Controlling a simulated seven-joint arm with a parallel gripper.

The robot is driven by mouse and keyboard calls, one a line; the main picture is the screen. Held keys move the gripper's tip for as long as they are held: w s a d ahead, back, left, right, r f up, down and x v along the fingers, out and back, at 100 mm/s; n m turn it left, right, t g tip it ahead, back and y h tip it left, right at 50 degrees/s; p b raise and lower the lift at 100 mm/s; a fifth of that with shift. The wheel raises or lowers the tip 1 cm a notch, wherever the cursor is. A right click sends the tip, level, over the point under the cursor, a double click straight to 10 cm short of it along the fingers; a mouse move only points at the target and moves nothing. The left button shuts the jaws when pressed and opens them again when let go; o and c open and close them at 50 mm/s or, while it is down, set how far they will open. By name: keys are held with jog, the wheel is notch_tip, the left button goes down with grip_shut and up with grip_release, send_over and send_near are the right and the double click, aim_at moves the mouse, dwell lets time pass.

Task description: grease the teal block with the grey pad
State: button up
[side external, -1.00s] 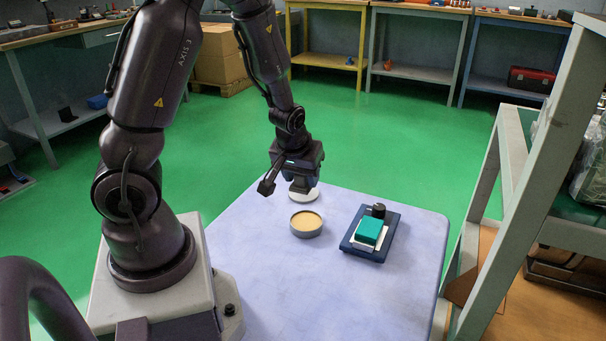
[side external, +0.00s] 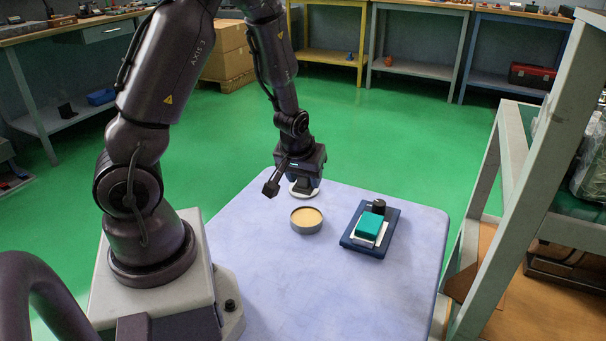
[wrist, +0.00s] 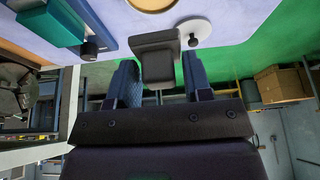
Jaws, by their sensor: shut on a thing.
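The teal block (side external: 371,223) sits on a white plate on a dark blue tray (side external: 361,245), beside a black knob (side external: 379,206). In the wrist view the teal block (wrist: 48,22) is at the upper left. My gripper (wrist: 162,82) is shut on the dark grey pad (wrist: 158,50), which sits between its blue fingers. In the side view my gripper (side external: 304,179) is low over a white disc (side external: 296,190) at the table's far edge. Whether the pad touches the disc I cannot tell. A round tin (side external: 306,221) with tan filling stands left of the tray.
The pale lilac table (side external: 300,285) is clear in front of the tin and tray. A grey-green shelf frame (side external: 508,200) stands past the table's right side. The white disc (wrist: 196,27) with a small dark post shows beside the pad in the wrist view.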

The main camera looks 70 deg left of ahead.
aim_at(309, 214)
jog(key=x, duration=0.3)
jog(key=shift+d+f, duration=0.1)
jog(key=shift+f, duration=2.7)
jog(key=shift+f, duration=0.45)
jog(key=shift+r, duration=3.55)
